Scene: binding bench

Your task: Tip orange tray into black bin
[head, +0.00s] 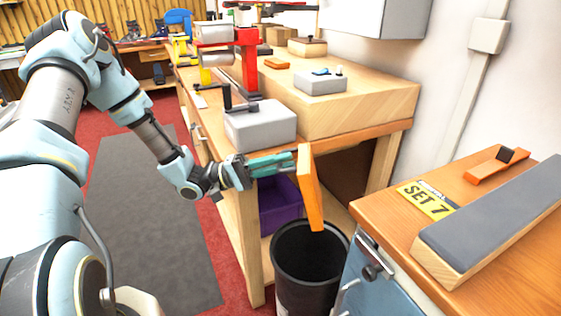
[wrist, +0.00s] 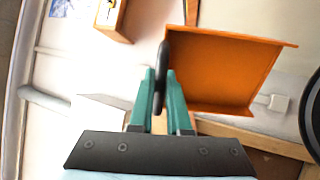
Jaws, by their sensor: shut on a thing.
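The orange tray (head: 311,188) is tipped steeply on its side, its long face close to upright. My gripper (head: 292,163) is shut on it; in the wrist view its teal fingers (wrist: 160,100) close on a dark handle (wrist: 162,75) at the tray's edge. The orange tray's broad face (wrist: 215,70) shows bare in the wrist view. The black bin (head: 310,262) stands on the floor below, open at the top, its rim under the tray's lower end. A dark curved rim, likely the bin (wrist: 313,115), shows at the wrist view's right edge. The bin's bottom is hidden in shadow.
A wooden bench (head: 340,113) with a grey block (head: 260,125) stands behind the tray. A purple crate (head: 281,205) sits on its lower shelf. At right, a bench top holds a "SET 7" label (head: 425,200), a dark-topped long block (head: 495,215) and another orange piece (head: 490,167).

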